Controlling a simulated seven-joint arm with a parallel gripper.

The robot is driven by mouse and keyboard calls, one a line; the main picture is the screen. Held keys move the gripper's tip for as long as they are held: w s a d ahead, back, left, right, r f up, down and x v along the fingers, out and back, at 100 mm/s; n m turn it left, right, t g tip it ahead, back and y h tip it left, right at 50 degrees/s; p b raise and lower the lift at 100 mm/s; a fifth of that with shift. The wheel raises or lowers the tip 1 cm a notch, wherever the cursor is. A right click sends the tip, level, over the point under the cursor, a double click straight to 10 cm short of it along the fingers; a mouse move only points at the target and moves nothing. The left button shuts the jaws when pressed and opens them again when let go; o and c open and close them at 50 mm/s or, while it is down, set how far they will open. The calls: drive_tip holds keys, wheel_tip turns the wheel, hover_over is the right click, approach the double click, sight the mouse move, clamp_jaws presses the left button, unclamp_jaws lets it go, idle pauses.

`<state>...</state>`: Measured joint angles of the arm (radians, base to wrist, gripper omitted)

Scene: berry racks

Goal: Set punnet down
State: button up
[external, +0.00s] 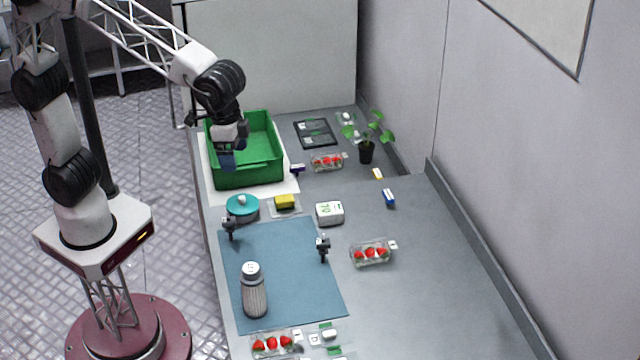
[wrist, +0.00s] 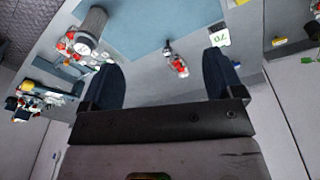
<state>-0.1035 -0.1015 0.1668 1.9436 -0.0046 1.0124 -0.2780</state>
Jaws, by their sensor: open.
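Clear punnets of red strawberries lie on the grey bench in the external view: one at the back beside the crate (external: 327,162), one at mid-right (external: 372,253) and one at the front (external: 275,343). My gripper (external: 227,160) is at the left side of the green crate (external: 248,176), its blue fingers pointing down over the crate. In the wrist view my gripper (wrist: 163,82) has its two dark blue fingers wide apart, with nothing held between them. My gripper hides part of the crate's inside; the visible part of its floor looks bare.
A grey bottle with a white cap (external: 254,291) stands on the blue mat (external: 285,262). A teal lidded pot (external: 242,208), a white box marked 70 (external: 329,213) and a potted plant (external: 366,152) stand around. The right front of the bench is clear.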

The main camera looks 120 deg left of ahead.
drive_tip(key=s+d+f+m, duration=0.1)
drive_tip(key=s+d+f, duration=0.1)
drive_tip(key=s, duration=0.9)
drive_tip(key=s+d+f+m, duration=0.2)
drive_tip(key=s, duration=1)
drive_tip(key=s+d+f+m+t, duration=0.1)
drive_tip(key=s+d+f, duration=0.1)
drive_tip(key=s, duration=0.9)
drive_tip(key=shift+s+d+m, duration=0.25)
drive_tip(key=shift+d+m, duration=0.05)
drive_tip(key=shift+d, duration=0.2)
